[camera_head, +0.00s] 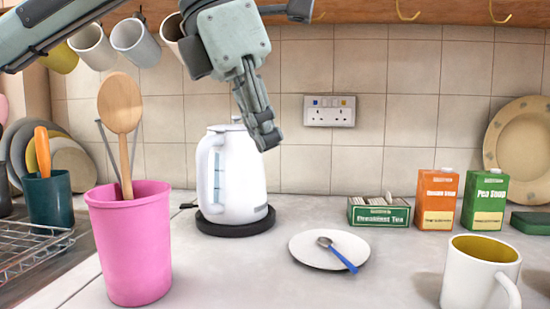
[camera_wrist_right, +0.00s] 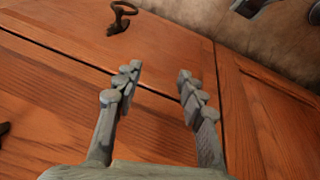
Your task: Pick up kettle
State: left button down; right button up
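The white kettle (camera_head: 236,178) stands upright on its round black base (camera_head: 236,226) on the counter, with its handle on the left side. My left gripper (camera_head: 262,132) reaches down from above and is just over the kettle's top right edge. Its fingers overlap in this view, so I cannot tell how far apart they are or whether they touch the kettle. My right gripper (camera_wrist_right: 158,85) shows in the right wrist view, with its two fingers apart and nothing between them, in front of wooden panels.
A pink pot (camera_head: 128,245) with a wooden spoon stands left of the kettle. A saucer (camera_head: 330,262) with a spoon, a tea box (camera_head: 379,214), soup cartons (camera_head: 437,200) and a white mug (camera_head: 480,275) are to the right. Mugs hang above at the left.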

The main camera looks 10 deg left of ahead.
pick_arm(q)
jog(key=c, duration=2.3)
grip_release()
jog(key=o, duration=1.8)
jog(key=shift+o, duration=0.2)
